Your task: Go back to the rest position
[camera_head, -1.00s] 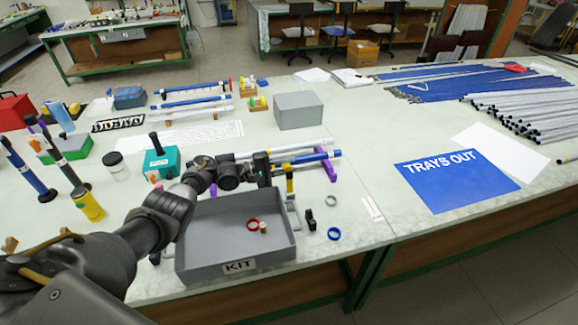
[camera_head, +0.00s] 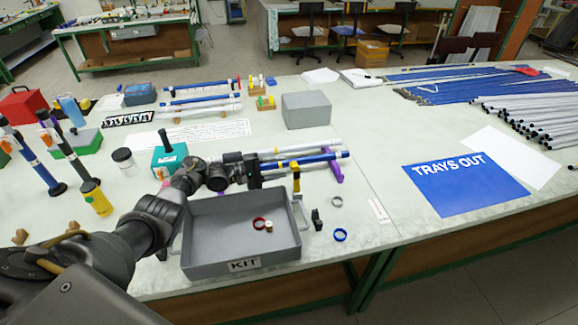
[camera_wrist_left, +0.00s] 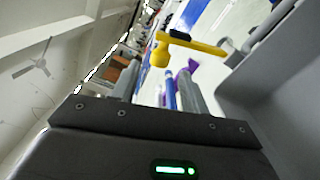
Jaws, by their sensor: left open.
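My left gripper (camera_head: 256,171) is open above the back edge of the grey KIT tray (camera_head: 203,265), near a blue rod (camera_head: 318,159) and a white rod (camera_head: 301,149) that rest on a purple support (camera_head: 335,167). In the left wrist view the blue rod (camera_wrist_left: 170,90), a grey rod (camera_wrist_left: 190,92) and the purple support (camera_wrist_left: 192,65) show beyond the dark gripper body. I cannot make out the fingertips clearly there. The tray holds a red ring (camera_head: 259,223) and a small tan piece (camera_head: 268,226). My right gripper is out of view.
A yellow-topped tool (camera_head: 296,176) stands just right of the gripper; its yellow part (camera_wrist_left: 190,45) is close in the wrist view. A teal box (camera_head: 168,160) and a yellow bottle (camera_head: 97,199) stand left. A grey box (camera_head: 306,110) stands behind. The blue TRAYS OUT sheet (camera_head: 465,190) lies right.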

